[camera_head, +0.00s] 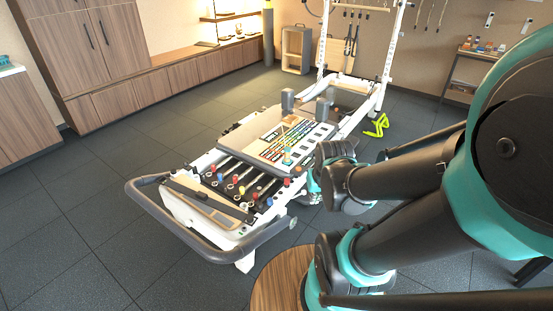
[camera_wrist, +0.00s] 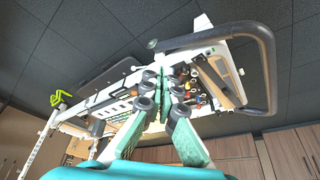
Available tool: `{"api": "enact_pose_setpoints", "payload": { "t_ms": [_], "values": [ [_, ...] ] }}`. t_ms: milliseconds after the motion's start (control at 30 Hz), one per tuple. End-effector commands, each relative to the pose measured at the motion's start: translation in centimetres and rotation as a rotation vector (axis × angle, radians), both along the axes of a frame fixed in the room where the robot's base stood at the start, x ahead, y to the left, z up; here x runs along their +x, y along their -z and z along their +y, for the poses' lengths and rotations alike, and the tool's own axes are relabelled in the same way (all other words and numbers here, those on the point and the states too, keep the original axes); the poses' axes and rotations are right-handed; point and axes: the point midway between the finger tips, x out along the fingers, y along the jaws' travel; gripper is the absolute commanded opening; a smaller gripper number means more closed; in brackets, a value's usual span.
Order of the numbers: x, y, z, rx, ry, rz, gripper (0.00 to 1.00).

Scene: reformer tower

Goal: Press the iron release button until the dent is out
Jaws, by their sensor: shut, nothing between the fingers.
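The reformer (camera_head: 180,207) stands in the middle of the head view, with a grey foot bar (camera_head: 180,232) at its near end. Springs and several coloured knobs (camera_head: 236,180) lie behind the bar, and a board with coloured strips (camera_head: 290,140) lies on the carriage. I cannot pick out an iron release button or a dent. My gripper (camera_wrist: 163,76) is shut and empty in the wrist view, its fingertips overlapping the reformer near the coloured knobs (camera_wrist: 196,92). I cannot tell whether they touch it. In the head view my arm's dark links mostly hide the gripper beside the reformer's right side.
The white tower frame (camera_head: 390,55) rises at the reformer's far end. A yellow-green stand (camera_head: 376,126) is on the floor to its right. A round wooden top (camera_head: 282,283) is close at the bottom. Wooden cabinets (camera_head: 85,55) line the left wall. Floor left of the reformer is clear.

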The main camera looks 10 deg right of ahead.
Motion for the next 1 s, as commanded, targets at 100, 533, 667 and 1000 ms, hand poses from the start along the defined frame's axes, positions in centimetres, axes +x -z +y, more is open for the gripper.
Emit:
{"api": "enact_pose_setpoints", "payload": {
  "t_ms": [100, 533, 667, 1000],
  "values": [
    [0.0, 0.0, 0.0, 0.0, 0.0, 0.0, 0.0],
    [0.0, 0.0, 0.0, 0.0, 0.0, 0.0, 0.0],
    [0.6, -0.2, 0.1, 0.005, 0.002, -0.003, 0.0],
    [8.6, -2.2, 0.5, 0.069, 0.029, -0.034, 0.0]
  ]
}}
